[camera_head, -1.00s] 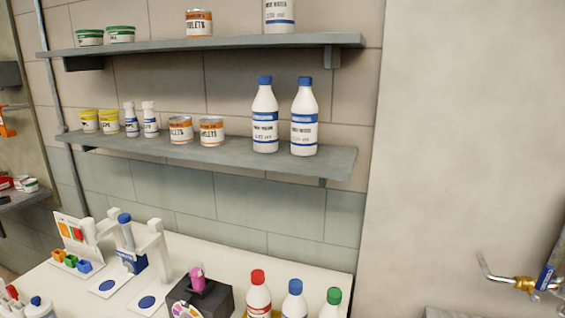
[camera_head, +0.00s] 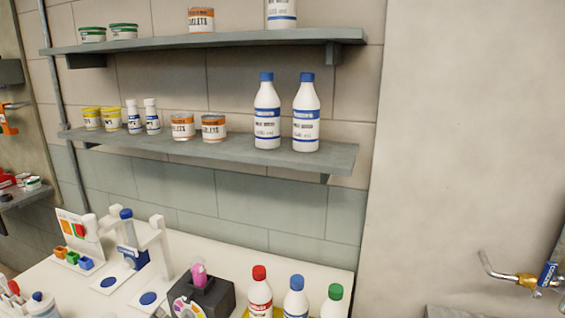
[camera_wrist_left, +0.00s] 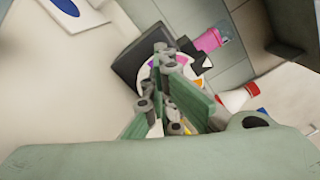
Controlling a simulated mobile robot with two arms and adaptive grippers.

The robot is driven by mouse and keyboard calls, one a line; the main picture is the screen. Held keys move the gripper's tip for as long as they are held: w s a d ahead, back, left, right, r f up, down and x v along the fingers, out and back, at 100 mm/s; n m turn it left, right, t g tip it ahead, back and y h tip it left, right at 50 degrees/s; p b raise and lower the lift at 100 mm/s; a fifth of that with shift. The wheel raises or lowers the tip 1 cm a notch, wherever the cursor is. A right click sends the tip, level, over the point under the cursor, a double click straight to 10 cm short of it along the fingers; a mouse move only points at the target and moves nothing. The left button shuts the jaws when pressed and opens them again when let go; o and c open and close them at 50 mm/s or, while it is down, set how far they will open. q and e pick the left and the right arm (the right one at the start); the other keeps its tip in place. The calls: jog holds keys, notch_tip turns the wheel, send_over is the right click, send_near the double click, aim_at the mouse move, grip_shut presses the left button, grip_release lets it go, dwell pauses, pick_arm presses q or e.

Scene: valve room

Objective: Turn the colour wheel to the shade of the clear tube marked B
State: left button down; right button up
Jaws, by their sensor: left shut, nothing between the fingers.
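The colour wheel (camera_head: 188,307) is a pale disc with coloured patches on the front of a dark box (camera_head: 215,293), cut by the lower edge of the head view. In the left wrist view the wheel (camera_wrist_left: 144,82) lies behind my left gripper (camera_wrist_left: 165,62), whose fingers are shut, empty and hide much of it. Contact cannot be told. A tube with pink contents (camera_head: 199,275) stands in the top of the box; it also shows in the left wrist view (camera_wrist_left: 208,40). A blue-capped tube (camera_head: 127,228) stands in a white stand. No B mark is readable. My right gripper is out of view.
Bottles with red (camera_head: 260,292), blue (camera_head: 295,302) and green (camera_head: 333,304) caps stand right of the box. A colour chart (camera_head: 75,228) with small coloured cups stands at the left. Two shelves (camera_head: 250,154) hold tubs and bottles above. Bare white tabletop (camera_head: 225,255) lies behind the box.

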pick_arm(q)
jog(key=shift+s+d+f, duration=0.1)
jog(key=shift+s+d, duration=0.05)
jog(key=shift+d, duration=0.6)
dwell(0.8)
jog(key=shift+d+r, duration=0.1)
jog(key=shift+r, duration=0.25)
jog(key=shift+r+p, duration=0.1)
jog(key=shift+p, duration=0.2)
jog(key=shift+d+r, duration=0.15)
jog(key=shift+r, duration=0.05)
jog(key=shift+d+r, duration=0.1)
